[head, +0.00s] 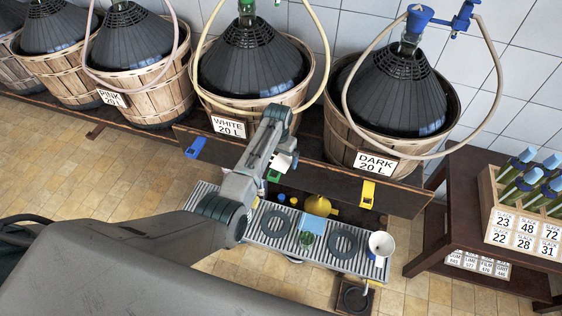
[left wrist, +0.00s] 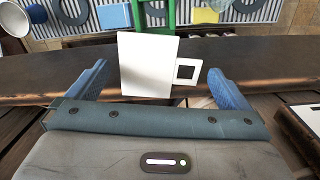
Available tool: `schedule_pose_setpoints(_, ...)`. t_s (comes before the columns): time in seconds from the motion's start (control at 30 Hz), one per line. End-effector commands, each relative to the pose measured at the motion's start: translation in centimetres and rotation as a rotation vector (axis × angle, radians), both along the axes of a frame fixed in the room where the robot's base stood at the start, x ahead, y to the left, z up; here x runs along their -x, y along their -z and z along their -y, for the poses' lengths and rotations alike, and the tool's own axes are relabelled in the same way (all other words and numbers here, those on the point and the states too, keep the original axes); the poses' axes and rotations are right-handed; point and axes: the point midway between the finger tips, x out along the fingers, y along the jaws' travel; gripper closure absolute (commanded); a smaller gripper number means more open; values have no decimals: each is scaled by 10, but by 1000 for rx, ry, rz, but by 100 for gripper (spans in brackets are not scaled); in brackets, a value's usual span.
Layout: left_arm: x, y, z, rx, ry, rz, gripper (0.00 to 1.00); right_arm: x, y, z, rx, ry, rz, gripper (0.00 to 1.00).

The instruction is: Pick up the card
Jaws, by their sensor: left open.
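A plain white card (left wrist: 148,66) stands in the left wrist view, with a small white tab with a black square (left wrist: 187,72) at its right side. A green upright piece (left wrist: 153,14) shows behind its top. My left gripper (left wrist: 160,74) is open, its two blue fingers on either side of the card, with gaps visible at both sides. In the head view my left gripper (head: 281,167) is over the dark shelf, with a white patch (head: 287,158) beside it, probably the card. My right gripper is not in view.
Baskets with dark demijohns, labelled WHITE (head: 229,126) and DARK (head: 376,161), stand along the wall. A ribbed tray (head: 262,240) holds dark rings; a white cup (head: 381,243) is at its right end. A yellow clip (head: 367,193) and blue clip (head: 195,147) sit on the shelf edge.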

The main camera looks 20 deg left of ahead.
Motion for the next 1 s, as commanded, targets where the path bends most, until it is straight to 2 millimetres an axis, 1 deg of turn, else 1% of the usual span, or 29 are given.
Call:
schedule_pose_setpoints(0.53, 0, 4, 0, 0, 0, 0, 0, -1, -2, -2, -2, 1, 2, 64)
schedule_pose_setpoints(0.57, 0, 4, 0, 0, 0, 0, 4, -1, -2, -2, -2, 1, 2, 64)
schedule_pose_setpoints(0.6, 0, 4, 0, 0, 0, 0, 12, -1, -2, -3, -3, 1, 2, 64)
schedule_pose_setpoints(0.73, 0, 4, 0, 0, 0, 0, 37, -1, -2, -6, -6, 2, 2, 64)
schedule_pose_setpoints(0.8, 0, 4, 0, 0, 0, 0, 44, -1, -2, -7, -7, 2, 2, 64)
schedule_pose_setpoints(1.0, 0, 4, 0, 0, 0, 0, 45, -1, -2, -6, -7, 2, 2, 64)
